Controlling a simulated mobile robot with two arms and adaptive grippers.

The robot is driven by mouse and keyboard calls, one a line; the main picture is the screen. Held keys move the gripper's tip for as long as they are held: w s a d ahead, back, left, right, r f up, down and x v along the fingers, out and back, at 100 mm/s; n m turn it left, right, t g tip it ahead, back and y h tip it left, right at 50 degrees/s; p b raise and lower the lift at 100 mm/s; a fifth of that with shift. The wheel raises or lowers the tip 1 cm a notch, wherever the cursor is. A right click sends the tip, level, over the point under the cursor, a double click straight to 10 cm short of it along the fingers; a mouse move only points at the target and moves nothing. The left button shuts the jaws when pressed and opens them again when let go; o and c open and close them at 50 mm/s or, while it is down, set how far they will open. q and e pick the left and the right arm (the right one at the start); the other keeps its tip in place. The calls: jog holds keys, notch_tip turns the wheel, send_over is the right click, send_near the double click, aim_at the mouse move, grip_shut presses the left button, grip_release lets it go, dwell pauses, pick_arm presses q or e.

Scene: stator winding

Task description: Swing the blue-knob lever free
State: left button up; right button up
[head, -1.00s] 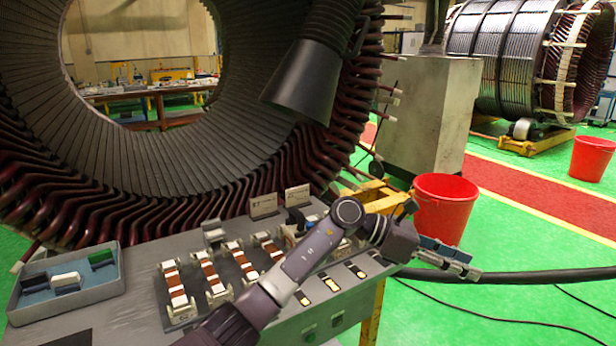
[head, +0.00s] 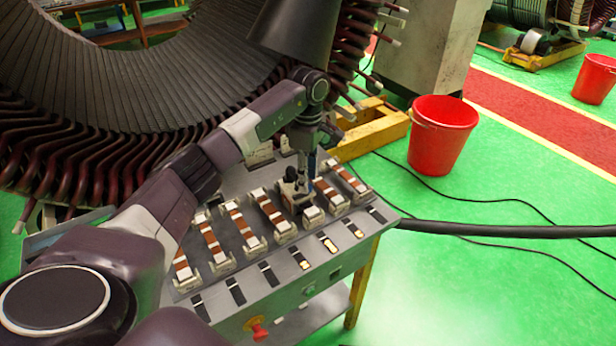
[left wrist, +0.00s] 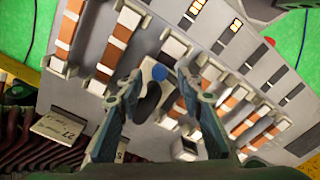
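The blue knob (left wrist: 160,73) shows in the left wrist view, on a pale block between several copper-coloured bars. A dark rounded handle-like part (left wrist: 148,101) lies beside it, nearer my gripper. My left gripper (left wrist: 160,80) has its two fingers spread, one to each side of the knob and dark part. Nothing is seen clamped between them, and I cannot tell whether they touch anything. In the head view my left gripper (head: 302,180) points down over the panel among the bars and hides the blue knob. My right gripper is not in view.
The grey panel (head: 279,292) carries rows of copper-coloured bars and small indicator windows. A red button (head: 258,329) is on its front. The large stator (head: 90,95) stands behind. A red bucket (head: 442,135) and a black cable (head: 500,231) are to the right.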

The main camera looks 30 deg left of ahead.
pick_arm(q)
jog(key=shift+f, duration=0.95)
jog(key=shift+d, duration=0.1)
jog(key=shift+c, duration=0.4)
grip_shut()
